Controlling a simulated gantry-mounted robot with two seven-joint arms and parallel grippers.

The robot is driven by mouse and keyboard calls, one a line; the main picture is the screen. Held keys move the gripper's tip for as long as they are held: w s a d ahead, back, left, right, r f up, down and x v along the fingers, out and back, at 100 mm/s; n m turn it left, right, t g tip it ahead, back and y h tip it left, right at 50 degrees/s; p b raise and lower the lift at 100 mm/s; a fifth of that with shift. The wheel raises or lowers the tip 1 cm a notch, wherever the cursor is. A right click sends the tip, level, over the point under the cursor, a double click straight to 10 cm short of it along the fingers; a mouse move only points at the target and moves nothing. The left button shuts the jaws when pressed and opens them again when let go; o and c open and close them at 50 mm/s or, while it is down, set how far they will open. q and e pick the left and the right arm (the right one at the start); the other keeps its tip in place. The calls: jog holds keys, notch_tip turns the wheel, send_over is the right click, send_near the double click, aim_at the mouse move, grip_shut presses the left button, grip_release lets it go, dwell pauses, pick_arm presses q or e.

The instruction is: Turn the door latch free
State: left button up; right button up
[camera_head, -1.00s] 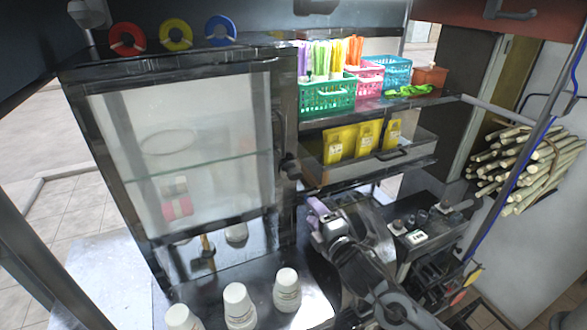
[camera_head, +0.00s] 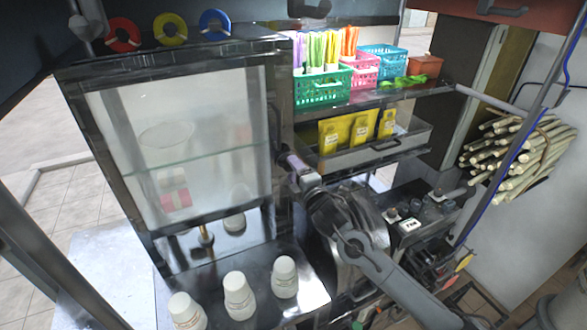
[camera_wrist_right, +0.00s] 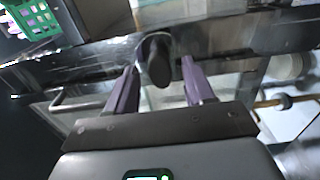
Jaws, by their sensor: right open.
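The door latch (camera_wrist_right: 158,62) is a dark rounded knob on the cabinet frame. In the right wrist view it sits ahead of and between the two purple fingers of my right gripper (camera_wrist_right: 156,88), which is open, with a gap on either side of the knob. In the head view my right gripper (camera_head: 286,158) is at the right edge of the glass door (camera_head: 185,140), and its fingers and wrist hide the latch. The door appears closed against the dark cabinet. My left gripper is not seen.
A green basket (camera_head: 322,88) and a shelf tray with yellow packets (camera_head: 345,132) are close to the right of the door. A sugarcane bundle (camera_head: 515,148) is at the far right.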

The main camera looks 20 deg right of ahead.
jog(key=shift+w, duration=0.4)
grip_shut()
